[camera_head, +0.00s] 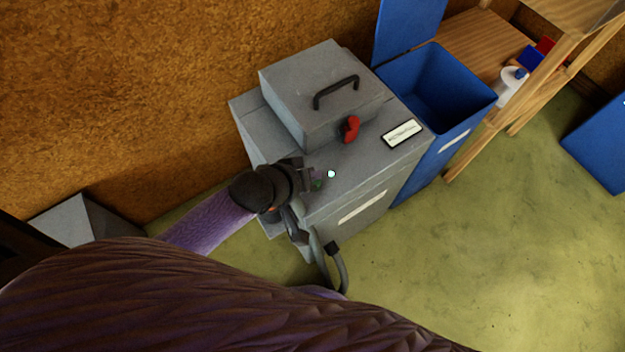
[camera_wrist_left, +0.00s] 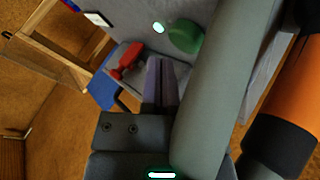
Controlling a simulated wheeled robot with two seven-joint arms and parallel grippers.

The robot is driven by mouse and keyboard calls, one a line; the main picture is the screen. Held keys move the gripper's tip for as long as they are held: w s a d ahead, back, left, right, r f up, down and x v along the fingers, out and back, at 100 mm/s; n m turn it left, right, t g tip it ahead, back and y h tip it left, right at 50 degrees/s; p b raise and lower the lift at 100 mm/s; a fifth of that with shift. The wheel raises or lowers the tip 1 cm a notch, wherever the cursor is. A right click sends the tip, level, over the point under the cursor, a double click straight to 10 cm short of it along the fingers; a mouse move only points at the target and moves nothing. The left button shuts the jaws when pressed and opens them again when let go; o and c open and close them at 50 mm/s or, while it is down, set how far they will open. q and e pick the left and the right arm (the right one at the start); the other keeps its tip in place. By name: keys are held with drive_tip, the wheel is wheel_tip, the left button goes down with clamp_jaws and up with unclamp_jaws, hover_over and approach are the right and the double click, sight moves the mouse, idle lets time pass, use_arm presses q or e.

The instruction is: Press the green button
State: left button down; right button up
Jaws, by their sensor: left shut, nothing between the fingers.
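The green button (camera_head: 318,185) is on the top of a grey machine (camera_head: 375,165), near its front left edge. It is small and partly hidden by my gripper in the head view. In the left wrist view the green button (camera_wrist_left: 187,38) is a rounded dome, just above and right of the fingertips. My left gripper (camera_head: 315,174) is shut and empty, right beside the button. Its fingers (camera_wrist_left: 161,62) also show in the left wrist view. I cannot tell whether they touch the button. My right gripper is not in view.
A small pale light (camera_head: 331,174) glows beside the button. A red handle (camera_head: 349,128) and a white label plate (camera_head: 402,133) are farther back. A raised grey box with a black handle (camera_head: 336,91) stands behind. A blue bin (camera_head: 455,80) and wooden shelf (camera_head: 480,40) are to the right.

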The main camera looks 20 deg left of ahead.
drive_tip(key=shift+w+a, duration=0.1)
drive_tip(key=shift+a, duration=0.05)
use_arm(q)
drive_tip(key=shift+f, duration=0.5)
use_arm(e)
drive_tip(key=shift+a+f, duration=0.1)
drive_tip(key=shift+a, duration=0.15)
use_arm(q)
drive_tip(key=shift+f, duration=0.15)
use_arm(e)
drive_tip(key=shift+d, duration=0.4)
